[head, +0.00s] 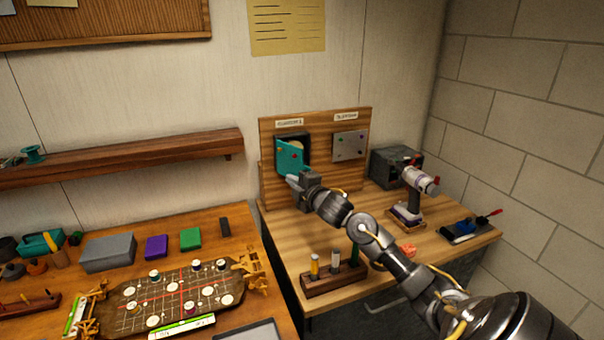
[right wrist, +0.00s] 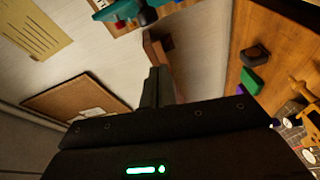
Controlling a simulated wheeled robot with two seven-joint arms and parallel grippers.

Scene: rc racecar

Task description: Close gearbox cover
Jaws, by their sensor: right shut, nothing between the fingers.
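The gearbox cover (head: 291,156) is a teal plate with small coloured knobs, in the head view. It stands swung open at an angle in front of a dark gearbox housing (head: 296,139) on the upright wooden panel (head: 318,169). My right gripper (head: 292,180) is shut and empty, just below and in front of the cover's lower edge. I cannot tell whether it touches the cover. In the right wrist view the closed fingers (right wrist: 153,88) show, with part of the teal cover (right wrist: 125,9) at the top. My left gripper is not in view.
A grey plate (head: 350,145) sits on the panel's right half. A drill (head: 412,190) and a dark grey box (head: 394,165) stand to the right. A rack (head: 333,279) with several tools is at the bench front.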

